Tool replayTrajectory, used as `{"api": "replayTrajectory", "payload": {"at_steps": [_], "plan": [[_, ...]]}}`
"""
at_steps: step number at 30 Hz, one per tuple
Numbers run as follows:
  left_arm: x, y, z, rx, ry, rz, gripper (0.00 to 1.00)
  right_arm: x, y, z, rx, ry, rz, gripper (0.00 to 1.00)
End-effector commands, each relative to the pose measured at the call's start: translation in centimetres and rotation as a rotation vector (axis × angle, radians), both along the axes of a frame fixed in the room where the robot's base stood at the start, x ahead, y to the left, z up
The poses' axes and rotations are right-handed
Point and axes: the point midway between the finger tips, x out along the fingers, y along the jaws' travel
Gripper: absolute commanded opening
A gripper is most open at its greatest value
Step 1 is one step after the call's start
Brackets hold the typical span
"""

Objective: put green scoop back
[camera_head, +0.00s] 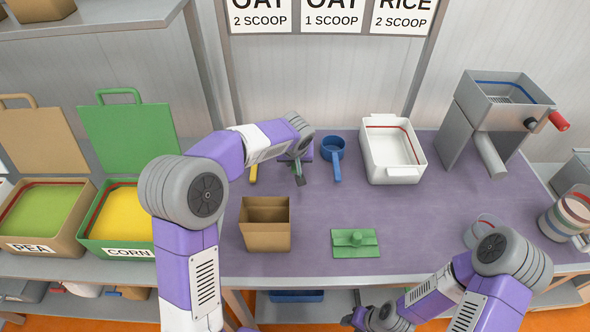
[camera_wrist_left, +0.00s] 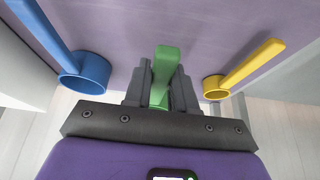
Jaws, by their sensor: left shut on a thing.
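My left gripper (camera_head: 298,172) is over the back of the purple table, between the yellow scoop and the blue scoop. In the left wrist view its fingers (camera_wrist_left: 161,85) are shut on the handle of the green scoop (camera_wrist_left: 160,65). The green scoop's cup is hidden behind the gripper, and I cannot tell if it touches the table. The blue scoop (camera_head: 334,160) lies to the right in the head view, the yellow scoop (camera_head: 253,173) to the left. My right gripper (camera_head: 366,318) is low at the bottom edge, partly cut off, its fingers unclear.
On the purple table (camera_head: 330,205) stand a brown open box (camera_head: 265,235), a green lid (camera_head: 355,246), a white container (camera_head: 392,170) and a grey machine (camera_head: 480,130). Open pea (camera_head: 45,243) and corn (camera_head: 115,245) bins are at left. The table's middle is clear.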

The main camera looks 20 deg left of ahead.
Motion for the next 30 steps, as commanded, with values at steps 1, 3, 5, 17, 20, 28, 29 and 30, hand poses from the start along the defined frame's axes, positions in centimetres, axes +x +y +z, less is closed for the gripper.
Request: {"api": "replayTrajectory", "payload": {"at_steps": [1,3,5,17,20,28,29,30], "plan": [[-0.1,0.0,-1.3,0.001,0.003,0.0,0.0,0.0,0.0,-0.6,0.0,0.0,0.0,0.43],[-0.1,0.0,-2.5,0.002,0.004,-0.001,0.0,0.0,0.0,-1.1,0.0,-0.001,0.0,0.43],[0.0,0.0,-3.4,0.001,0.003,0.0,0.0,0.0,0.0,-1.3,0.0,-0.001,0.0,0.43],[0.0,0.0,-3.9,0.0,0.0,0.0,0.0,0.0,0.0,-1.7,0.0,-0.001,0.0,0.43],[0.0,0.0,-3.9,0.0,0.001,0.0,0.36,0.0,0.0,-1.6,0.0,-0.001,0.0,0.43],[0.0,0.0,-3.8,0.0,0.001,0.0,0.51,0.0,0.0,-1.6,0.0,-0.001,0.0,0.43],[0.0,0.0,-3.8,0.0,0.001,0.0,0.51,0.0,0.0,-1.6,0.0,-0.001,0.0,0.43],[0.0,0.0,-3.8,0.0,0.001,0.0,0.51,0.0,0.0,-1.6,0.0,-0.001,0.0,0.43]]}}
